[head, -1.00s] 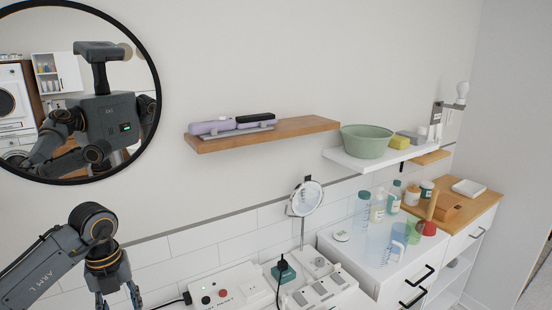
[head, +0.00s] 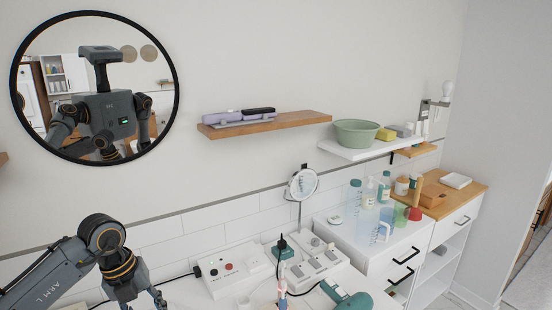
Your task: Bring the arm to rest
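My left arm (head: 50,275) comes in from the lower left. Its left gripper (head: 143,304) points down at the bottom edge, left of the white control box, and is apart from it. One finger shows at its right side; the fingertips are cut off by the frame, so its opening and anything between the fingers are hidden. My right gripper is not directly in view. The round mirror (head: 145,42) on the wall reflects my body and parts of both arms.
A white box with buttons (head: 233,270), a power strip (head: 316,268) and a teal hairdryer-like item (head: 352,301) occupy the counter. A wooden shelf (head: 290,122) and white shelf (head: 345,150) jut from the wall. Bottles (head: 368,193) stand on a white cabinet (head: 385,262).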

